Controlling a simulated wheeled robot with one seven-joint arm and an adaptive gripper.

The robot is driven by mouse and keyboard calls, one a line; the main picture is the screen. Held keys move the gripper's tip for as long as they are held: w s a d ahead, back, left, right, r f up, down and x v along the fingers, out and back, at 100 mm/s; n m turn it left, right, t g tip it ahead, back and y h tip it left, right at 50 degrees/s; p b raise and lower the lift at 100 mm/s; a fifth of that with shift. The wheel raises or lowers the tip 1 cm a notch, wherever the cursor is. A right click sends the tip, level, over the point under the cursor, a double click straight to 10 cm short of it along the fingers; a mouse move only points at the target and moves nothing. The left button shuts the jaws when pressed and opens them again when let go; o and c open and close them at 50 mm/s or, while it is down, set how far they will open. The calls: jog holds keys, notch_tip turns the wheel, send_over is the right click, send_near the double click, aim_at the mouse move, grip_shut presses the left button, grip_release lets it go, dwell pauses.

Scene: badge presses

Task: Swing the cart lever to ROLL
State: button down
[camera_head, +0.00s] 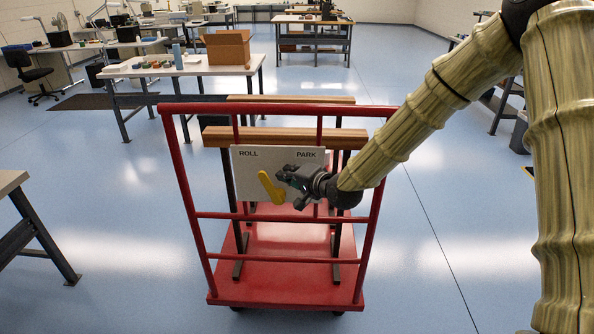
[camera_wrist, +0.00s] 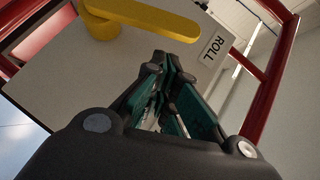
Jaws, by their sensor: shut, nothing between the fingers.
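The red cart (camera_head: 290,270) stands in the middle of the head view. A pale plate (camera_head: 250,161) on its near end is marked ROLL at the upper left and PARK at the upper right. The yellow lever (camera_head: 269,188) is on the plate's lower middle, its upper end leaning left toward ROLL. My gripper (camera_head: 281,174) is shut and empty, just right of the lever in the head view. In the wrist view my gripper (camera_wrist: 165,62) points at the plate, with the yellow lever (camera_wrist: 150,18) beyond its fingertips. I cannot tell whether they touch.
Red cart rails (camera_head: 280,110) frame the plate on both sides and above. Wooden beams (camera_head: 270,136) on dark stands sit on the cart. A table with a cardboard box (camera_head: 228,47) is behind. A table corner (camera_head: 12,182) is at left. The blue floor around the cart is clear.

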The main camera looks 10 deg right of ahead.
aim_at(274, 188)
jog(key=shift+w+a+f, duration=0.15)
jog(key=shift+a+f, duration=0.05)
jog(key=shift+a, duration=0.25)
jog(key=shift+w+a+f, duration=0.1)
jog(key=shift+a+f, duration=0.1)
jog(key=shift+a, duration=0.2)
jog(key=shift+w+a+r+n+g+h+p, duration=0.2)
jog(key=shift+a+n+g+h+p, duration=0.2)
jog(key=shift+a+p, duration=0.25)
jog(key=shift+a+f+n+h, duration=0.15)
jog(key=shift+a+n+h, duration=0.15)
jog(key=shift+a+h, duration=0.2)
jog(key=shift+d, duration=0.2)
jog(key=shift+s+d+f, duration=0.1)
jog(key=shift+d, duration=0.45)
jog(key=shift+d+p, duration=0.1)
jog(key=shift+p, duration=0.2)
